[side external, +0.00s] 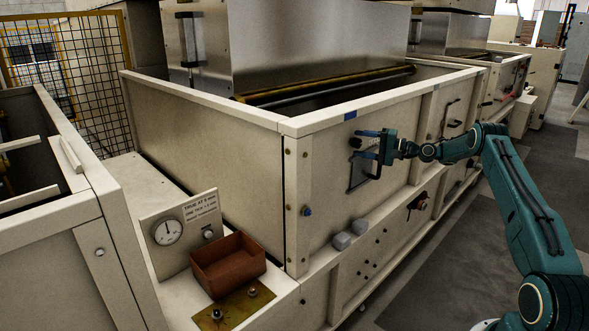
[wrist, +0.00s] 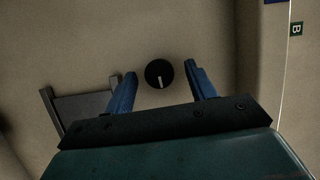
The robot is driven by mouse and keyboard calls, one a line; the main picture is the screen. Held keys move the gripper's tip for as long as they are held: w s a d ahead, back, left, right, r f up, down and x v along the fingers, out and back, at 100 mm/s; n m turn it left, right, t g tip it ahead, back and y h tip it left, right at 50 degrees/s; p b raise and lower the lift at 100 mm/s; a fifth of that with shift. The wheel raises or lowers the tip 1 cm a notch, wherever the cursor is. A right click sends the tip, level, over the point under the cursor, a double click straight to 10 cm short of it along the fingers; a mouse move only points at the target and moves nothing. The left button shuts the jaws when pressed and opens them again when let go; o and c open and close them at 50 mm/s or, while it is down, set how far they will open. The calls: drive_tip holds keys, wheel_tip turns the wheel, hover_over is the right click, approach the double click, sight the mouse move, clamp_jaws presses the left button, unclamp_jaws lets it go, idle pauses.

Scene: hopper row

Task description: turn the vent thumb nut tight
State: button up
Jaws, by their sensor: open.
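A round black knob with a white pointer line, which I take to be the vent thumb nut (wrist: 159,74), sits on the cream panel in the wrist view. Its line points down in that picture. The nut also shows small and dark on the hopper front in the side view (side external: 355,142). My gripper (wrist: 161,70) is open, with one blue finger on each side of the nut and a visible gap to both. In the side view my gripper (side external: 364,145) is up close to the panel. I cannot tell whether the fingertips touch the panel.
A dark-framed opening (side external: 361,174) lies just below the nut; its grey frame (wrist: 84,108) shows left of my gripper. A brown tray (side external: 227,264) and a dial gauge (side external: 167,232) stand on the lower left ledge. A handle (side external: 451,118) is farther right along the panel.

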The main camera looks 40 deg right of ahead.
drive_tip(key=n+g, duration=0.1)
drive_tip(key=n, duration=0.2)
drive_tip(key=shift+r+h, duration=0.2)
drive_tip(key=shift+h, duration=0.2)
drive_tip(key=n+g+h, duration=0.1)
drive_tip(key=n, duration=0.2)
drive_tip(key=shift+a+r, duration=0.15)
drive_tip(key=n+h, duration=0.1)
drive_tip(key=n, duration=0.2)
drive_tip(key=shift+a+g+h, duration=0.1)
drive_tip(key=shift+g+h, duration=0.3)
drive_tip(key=shift+a+r+n+h, duration=0.1)
drive_tip(key=shift+a+n+h, duration=0.05)
drive_tip(key=shift+n+h, duration=0.85)
drive_tip(key=v, duration=1.3)
drive_tip(key=s+a+r+n+g, duration=0.1)
drive_tip(key=s+a+r+g, duration=0.1)
drive_tip(key=a, duration=1)
drive_tip(key=s+a+r+n+g, duration=0.1)
drive_tip(key=a+r, duration=0.4)
drive_tip(key=a, duration=0.7)
drive_tip(key=shift+s+r+n+g+y, duration=0.2)
drive_tip(key=shift+s+n+g+y, duration=0.2)
drive_tip(key=shift+s+g, duration=0.6)
drive_tip(key=shift+w+a, duration=0.15)
drive_tip(key=shift+w, duration=0.15)
